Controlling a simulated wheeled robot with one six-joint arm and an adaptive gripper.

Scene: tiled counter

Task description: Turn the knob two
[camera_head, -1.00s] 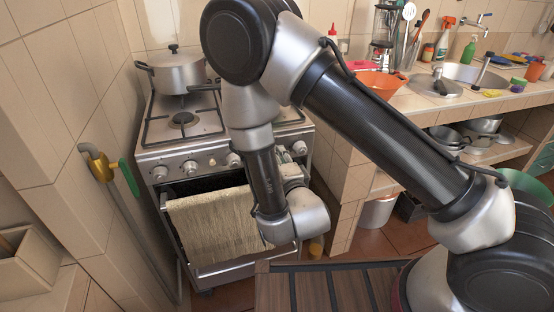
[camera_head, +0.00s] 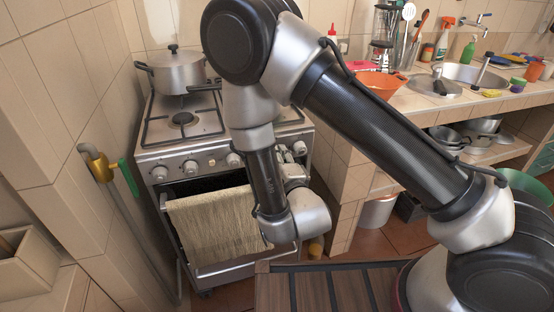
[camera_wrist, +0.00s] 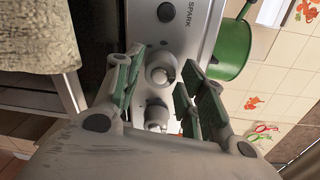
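The stove's front panel (camera_head: 215,155) carries a row of silver knobs. In the head view a left knob (camera_head: 160,173), another knob (camera_head: 190,167) and a third knob (camera_head: 233,160) show clear of my arm; the right end of the row is partly hidden by it. In the wrist view my gripper (camera_wrist: 160,70) is open, with green-padded fingers on either side of a round knob (camera_wrist: 161,74). Contact cannot be told. A second knob (camera_wrist: 156,116) shows lower, between the fingers. A dark round button (camera_wrist: 166,12) is beside the word SPARK. No knob number is readable.
A cloth (camera_head: 215,225) hangs over the oven handle, left of my gripper. A lidded pot (camera_head: 175,72) stands on the stove's back left. A green pot (camera_wrist: 234,48) is close to the right finger in the wrist view. The tiled counter (camera_head: 440,100) lies right.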

